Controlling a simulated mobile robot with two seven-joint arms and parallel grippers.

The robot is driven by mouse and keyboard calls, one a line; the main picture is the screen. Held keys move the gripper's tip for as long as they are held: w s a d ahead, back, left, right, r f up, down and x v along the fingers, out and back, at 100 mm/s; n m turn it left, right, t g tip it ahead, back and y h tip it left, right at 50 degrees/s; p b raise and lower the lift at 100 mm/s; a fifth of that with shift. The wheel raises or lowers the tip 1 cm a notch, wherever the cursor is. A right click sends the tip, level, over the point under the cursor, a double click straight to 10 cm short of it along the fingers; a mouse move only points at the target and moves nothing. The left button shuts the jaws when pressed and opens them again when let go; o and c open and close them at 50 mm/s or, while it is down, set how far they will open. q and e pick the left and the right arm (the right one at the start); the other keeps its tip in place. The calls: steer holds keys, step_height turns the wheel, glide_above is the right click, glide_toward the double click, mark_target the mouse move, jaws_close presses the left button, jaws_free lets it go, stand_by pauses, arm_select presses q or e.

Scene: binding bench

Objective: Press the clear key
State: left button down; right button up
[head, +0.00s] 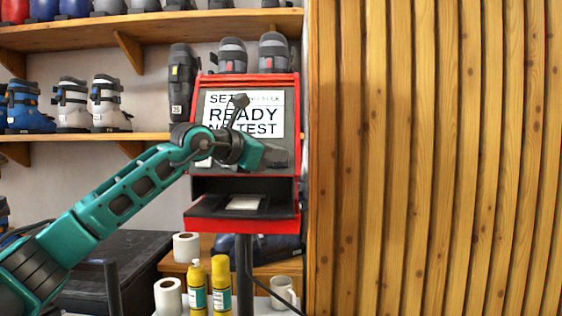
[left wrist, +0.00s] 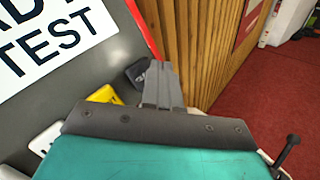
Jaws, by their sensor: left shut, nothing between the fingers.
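The red and dark grey machine (head: 297,200) stands in front of the shelves, with a lit white screen (head: 270,100) reading "READY" and "TEST", partly hidden by my arm. The left wrist view shows a row of keys below the screen: a white key (left wrist: 45,138), a yellow key (left wrist: 105,95) and a dark key (left wrist: 136,73). Their labels are not readable, so I cannot tell which is the clear key. My left gripper (head: 276,157) is shut and empty, in front of the key row's right part. Its fingers (left wrist: 160,75) show beside the dark key; I cannot tell whether they touch it.
A dark tray (head: 275,207) juts out below the key panel. A slatted wood wall (head: 430,160) stands close to the right. Yellow bottles (head: 221,285), white rolls (head: 168,295) and a mug (head: 284,289) stand below. Shelves with ski boots (head: 110,103) are behind.

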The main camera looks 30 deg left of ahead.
arm_select(q)
steer(key=shift+s, duration=0.1)
steer(key=s, duration=0.1)
steer(key=s+d+r+b, duration=0.1)
steer(key=s+d+r, duration=0.1)
steer(key=s, duration=0.1)
steer(key=shift+b, duration=0.35)
stand_by(0.4)
